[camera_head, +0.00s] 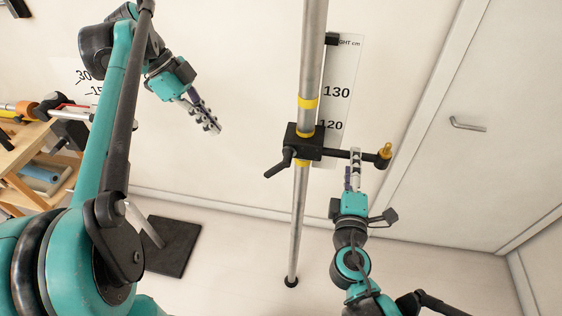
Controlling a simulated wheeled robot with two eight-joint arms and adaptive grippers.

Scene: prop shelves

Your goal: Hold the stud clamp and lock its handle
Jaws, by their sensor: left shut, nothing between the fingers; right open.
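The black stud clamp (303,143) sits around a vertical metal pole (297,215), between yellow bands. Its black lever handle (279,163) points down and to the left. A black bar (336,153) runs from the clamp to the right and ends in a brass-coloured knob (385,151). My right gripper (355,153) is open, with its fingertips at this bar, short of the knob; I cannot tell if they touch it. My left gripper (214,127) is shut and empty, in the air left of the clamp and apart from the handle.
A white height scale (341,75) stands behind the pole. A wooden shelf (35,165) with several props is at the far left. A black floor plate (173,246) lies at lower left. A door with a handle (468,125) is at right. The space between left gripper and clamp is clear.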

